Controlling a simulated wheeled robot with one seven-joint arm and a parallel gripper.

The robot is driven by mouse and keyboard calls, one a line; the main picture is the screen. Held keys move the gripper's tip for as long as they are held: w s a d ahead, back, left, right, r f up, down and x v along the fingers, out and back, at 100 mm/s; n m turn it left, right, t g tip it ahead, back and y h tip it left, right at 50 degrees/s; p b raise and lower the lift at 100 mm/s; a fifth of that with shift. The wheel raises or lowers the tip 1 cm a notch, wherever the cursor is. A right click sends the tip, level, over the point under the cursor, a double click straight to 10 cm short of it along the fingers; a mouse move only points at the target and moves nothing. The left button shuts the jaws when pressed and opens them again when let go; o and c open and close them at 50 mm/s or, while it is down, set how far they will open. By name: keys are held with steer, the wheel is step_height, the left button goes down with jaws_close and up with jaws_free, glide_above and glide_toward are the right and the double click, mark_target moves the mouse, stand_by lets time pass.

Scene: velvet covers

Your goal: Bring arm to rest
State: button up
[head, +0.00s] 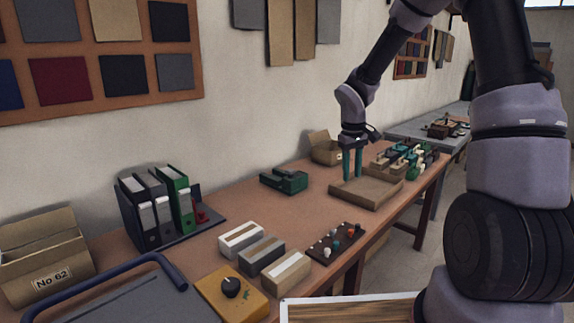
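My arm reaches out from the right side of the head view and bends down over the wooden table (215,203). My gripper (352,179) points down with its two teal fingers a little apart and nothing visible between them. The fingertips are at the back left part of a shallow brown tray (375,201). I cannot tell whether they touch the tray or hang above its floor. The tray looks empty where I can see into it.
An open cardboard box (325,148) stands behind the gripper. Several small blocks (400,160) stand right of it. A green tape dispenser (284,181), a pegboard (336,243), several boxes (262,256) and binders (158,207) are to the left. Bare tabletop shows between them.

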steer(key=s+d+r+m+t, duration=0.1)
steer(key=s+d+r+m, duration=0.1)
steer(key=s+r, duration=0.45)
steer(key=s+d+r+m+t, duration=0.15)
steer(key=s+r, duration=0.25)
steer(key=r, duration=0.6)
steer(key=s+r+m+t+y, duration=0.3)
steer(key=s+r+m, duration=0.2)
steer(key=s, duration=0.9)
step_height(320, 180, up, 3)
steer(key=shift+a+r, duration=0.1)
steer(key=shift+a, duration=0.35)
steer(key=shift+w+t, duration=0.1)
steer(key=shift+t, duration=0.25)
